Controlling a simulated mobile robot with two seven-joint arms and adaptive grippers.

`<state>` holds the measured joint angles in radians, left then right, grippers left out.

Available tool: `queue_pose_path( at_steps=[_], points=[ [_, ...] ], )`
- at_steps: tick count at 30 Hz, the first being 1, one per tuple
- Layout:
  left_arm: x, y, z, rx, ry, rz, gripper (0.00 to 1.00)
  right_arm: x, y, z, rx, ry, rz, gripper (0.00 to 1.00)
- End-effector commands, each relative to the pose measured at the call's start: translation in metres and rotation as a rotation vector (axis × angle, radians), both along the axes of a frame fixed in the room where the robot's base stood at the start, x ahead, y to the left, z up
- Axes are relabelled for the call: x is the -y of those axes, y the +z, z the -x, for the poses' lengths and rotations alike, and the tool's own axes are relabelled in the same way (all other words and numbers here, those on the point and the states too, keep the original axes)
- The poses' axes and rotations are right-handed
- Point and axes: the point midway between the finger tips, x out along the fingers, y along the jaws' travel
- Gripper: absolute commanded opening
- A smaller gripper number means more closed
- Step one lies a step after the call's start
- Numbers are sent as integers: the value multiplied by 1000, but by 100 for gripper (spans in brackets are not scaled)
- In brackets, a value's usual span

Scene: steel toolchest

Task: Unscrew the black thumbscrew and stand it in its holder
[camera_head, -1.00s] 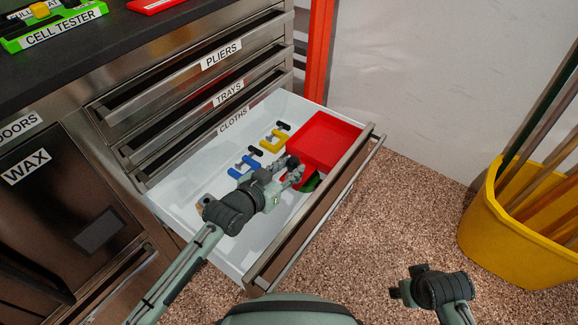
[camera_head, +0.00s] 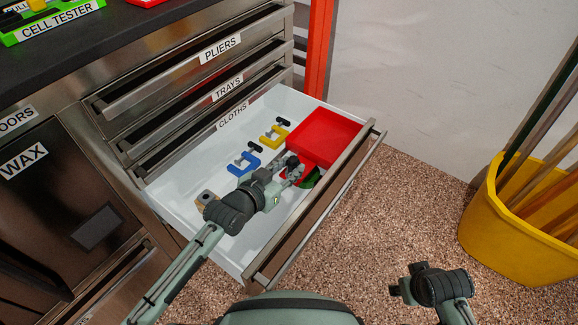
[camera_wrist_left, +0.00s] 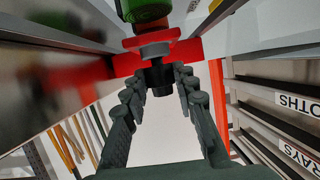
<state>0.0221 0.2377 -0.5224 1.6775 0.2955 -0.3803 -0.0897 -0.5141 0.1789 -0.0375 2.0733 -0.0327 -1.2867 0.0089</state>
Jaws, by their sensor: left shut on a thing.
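The black thumbscrew (camera_wrist_left: 161,79) sits between the fingertips of my left gripper (camera_wrist_left: 160,85) in the left wrist view. A grey round piece (camera_wrist_left: 155,50) and a red clamp part (camera_wrist_left: 150,40) are right behind it. In the head view my left gripper (camera_head: 294,170) reaches over the open drawer and is shut at the red clamp (camera_head: 307,172), hiding the screw. A small tan block (camera_head: 206,197) with a dark hole, perhaps the holder, is partly hidden by my left wrist. My right gripper (camera_head: 420,275) hangs over the floor, apart from everything; its jaws are unclear.
The white drawer (camera_head: 180,190) holds a blue clamp (camera_head: 243,163), a yellow clamp (camera_head: 272,136) and a red tray (camera_head: 325,135). A green round thing (camera_head: 311,180) lies by the red clamp. The drawer front (camera_head: 320,205) borders the arm. A yellow bin (camera_head: 500,235) stands right.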

Motion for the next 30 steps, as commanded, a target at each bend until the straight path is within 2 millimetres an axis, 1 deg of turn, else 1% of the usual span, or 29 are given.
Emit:
queue_pose_path(
  at_steps=[9, 19, 20, 21, 25, 26, 30],
  points=[
    [0, -8, 0, 1, 0, 1, 0, 0, -6, 0, 0, 0, 0, 40],
    [0, -11, 0, -1, 0, -1, 0, 0, -6, 0, 0, 0, 0, 40],
    [0, -11, 0, -1, 0, -1, 29, 0, -6, 0, 0, 0, 0, 40],
    [0, -11, 0, -2, 0, -1, 34, 0, -6, 0, 0, 0, 0, 40],
    [0, -11, 0, -2, 0, -1, 50, 0, -6, 0, 0, 0, 0, 40],
    [0, -11, 0, -1, 0, -1, 52, 0, -6, 0, 0, 0, 0, 40],
    [0, -10, 0, 0, 0, 0, 52, 0, -6, 0, 0, 0, 0, 40]
  ],
)
